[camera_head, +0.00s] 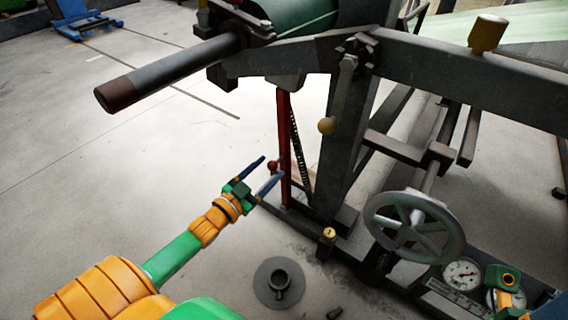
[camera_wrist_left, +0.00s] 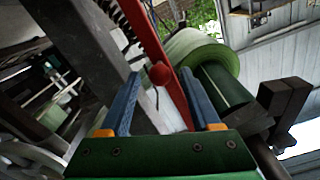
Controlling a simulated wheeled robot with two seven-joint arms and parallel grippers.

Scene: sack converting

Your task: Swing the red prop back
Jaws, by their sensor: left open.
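The red prop (camera_head: 284,150) is a thin red bar that stands nearly upright beside the dark machine post, under the frame's arm. A round red knob (camera_head: 272,166) sticks out from it on the left. My left gripper (camera_head: 271,167) is open at the knob, with its two blue fingers on either side. In the left wrist view the knob (camera_wrist_left: 160,74) shows between the fingertips, with the red prop (camera_wrist_left: 172,85) running behind it. I cannot tell whether a finger touches the knob. My right gripper's fingers do not show.
A dark roller bar (camera_head: 170,70) juts out to the left above my arm. A grey handwheel (camera_head: 414,226) and a gauge (camera_head: 461,273) are at the right.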

